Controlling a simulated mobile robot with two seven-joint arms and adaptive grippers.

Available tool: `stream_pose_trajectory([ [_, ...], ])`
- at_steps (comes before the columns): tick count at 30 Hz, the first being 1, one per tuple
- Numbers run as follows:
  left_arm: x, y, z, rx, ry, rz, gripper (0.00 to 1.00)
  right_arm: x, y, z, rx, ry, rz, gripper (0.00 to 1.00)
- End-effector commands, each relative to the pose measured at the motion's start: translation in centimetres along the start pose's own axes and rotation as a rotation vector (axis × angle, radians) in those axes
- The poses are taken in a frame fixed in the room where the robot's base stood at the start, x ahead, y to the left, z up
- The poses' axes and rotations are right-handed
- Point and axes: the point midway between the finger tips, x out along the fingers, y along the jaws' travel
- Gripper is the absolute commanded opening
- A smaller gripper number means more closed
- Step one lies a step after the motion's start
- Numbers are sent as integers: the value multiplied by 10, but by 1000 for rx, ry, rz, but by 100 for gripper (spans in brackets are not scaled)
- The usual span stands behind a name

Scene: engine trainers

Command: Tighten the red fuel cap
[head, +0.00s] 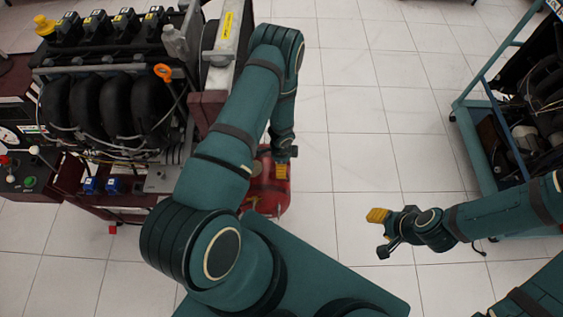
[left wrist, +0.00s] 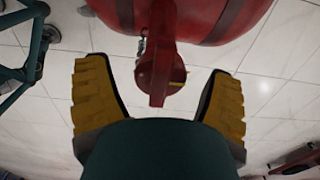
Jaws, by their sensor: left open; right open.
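The red fuel tank (head: 268,198) stands on the floor beside the engine trainer, partly hidden behind my left arm. Its rounded red body (left wrist: 215,18) also fills the top of the left wrist view. A red fitting with a bar-like handle, which looks like the fuel cap (left wrist: 159,75), sticks out from the tank between my left fingers. My left gripper (left wrist: 159,70) is open, with a yellow-padded finger on each side of the fitting and visible gaps to both. In the head view the left gripper (head: 281,170) is at the tank. My right gripper (head: 382,232) is open and empty above the floor.
An engine trainer (head: 105,105) with black intake pipes and a control panel (head: 30,170) fills the left. A teal-framed stand (head: 478,135) with another engine is at the right. The tiled floor (head: 370,100) between them is clear.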

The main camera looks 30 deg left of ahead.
Motion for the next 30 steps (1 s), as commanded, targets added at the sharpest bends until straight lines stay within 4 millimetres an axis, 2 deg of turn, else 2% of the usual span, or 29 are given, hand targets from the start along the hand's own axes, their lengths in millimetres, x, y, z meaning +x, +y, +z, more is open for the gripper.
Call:
stream_pose_trajectory([
  [5, -10, -1, 0, -1, 0, -1, 82, 0, 0, 0, 0, 0, 0, 47],
  [8, -24, -1, 0, -1, 1, -2, 82, 0, 0, 0, 0, 0, 0, 47],
  [15, -72, -1, 0, -2, 2, -2, 82, 0, 0, 0, 0, 0, 0, 47],
  [21, -103, 0, 0, 0, 2, -1, 82, 0, 0, 0, 0, 0, 0, 47],
  [25, -114, 0, 0, 0, 1, -1, 82, 0, 0, 0, 0, 0, 0, 47],
  [30, -120, 0, 0, 0, 0, 1, 82, 0, 0, 0, 0, 0, 0, 47],
])
